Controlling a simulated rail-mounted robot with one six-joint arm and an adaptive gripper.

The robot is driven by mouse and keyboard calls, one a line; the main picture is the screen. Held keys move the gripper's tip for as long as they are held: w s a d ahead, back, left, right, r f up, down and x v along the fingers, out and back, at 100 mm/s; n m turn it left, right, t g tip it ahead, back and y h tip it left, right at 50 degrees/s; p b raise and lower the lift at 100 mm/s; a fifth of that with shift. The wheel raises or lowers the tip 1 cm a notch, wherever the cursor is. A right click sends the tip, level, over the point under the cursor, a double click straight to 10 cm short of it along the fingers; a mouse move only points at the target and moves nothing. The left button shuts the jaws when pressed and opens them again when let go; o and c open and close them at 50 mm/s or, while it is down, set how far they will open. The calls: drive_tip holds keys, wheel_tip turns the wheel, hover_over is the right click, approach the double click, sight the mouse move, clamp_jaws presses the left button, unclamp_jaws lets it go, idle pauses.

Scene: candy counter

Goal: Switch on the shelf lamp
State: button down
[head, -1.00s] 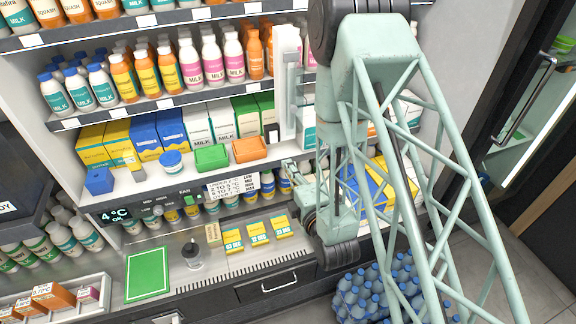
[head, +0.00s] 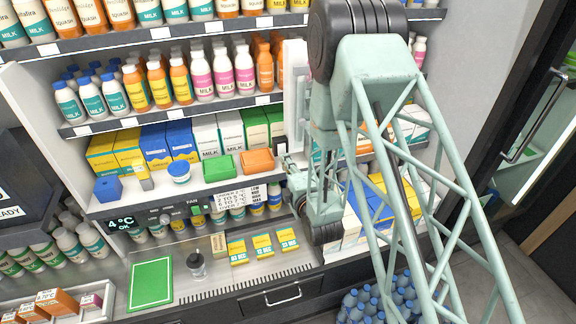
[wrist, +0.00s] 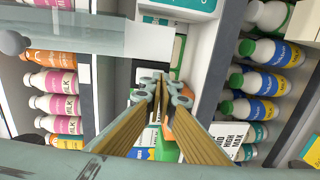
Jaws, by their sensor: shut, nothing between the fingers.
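My gripper (head: 286,163) is at the front of the lower shelf, just right of the orange tub, partly hidden by my arm. In the wrist view its fingers (wrist: 160,82) meet at the tips, with nothing held. A white upright (head: 294,82) stands between the shelf bays, above my gripper. In the wrist view a dark panel (wrist: 145,72) lies beyond the fingertips; I cannot tell whether they touch it. I cannot make out for sure the shelf lamp or its switch. A control strip (head: 162,214) with a temperature display and a FAN marking runs along the shelf edge.
An orange tub (head: 257,161) and a green tub (head: 218,167) sit close left of my gripper. Bottles (head: 203,80) fill the shelf above. A pump bottle (head: 196,264) and yellow price cards (head: 262,245) stand on the counter below. The green mat (head: 151,284) is clear.

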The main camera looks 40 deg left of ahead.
drive_tip(key=shift+w+a, duration=0.25)
drive_tip(key=shift+a, duration=0.05)
drive_tip(key=shift+w+a+f+b, duration=0.25)
drive_tip(key=shift+a+b, duration=0.05)
drive_tip(key=shift+b, duration=0.75)
drive_tip(key=shift+r, duration=0.1)
drive_tip(key=shift+s+d, duration=0.1)
drive_tip(key=shift+d, duration=0.05)
drive_tip(key=s+d+f+b, duration=0.1)
drive_tip(key=s+d+b, duration=0.1)
drive_tip(key=s+d, duration=0.6)
drive_tip(key=d, duration=0.3)
drive_tip(key=shift+f, duration=0.4)
drive_tip(key=shift+w, duration=0.1)
idle(0.5)
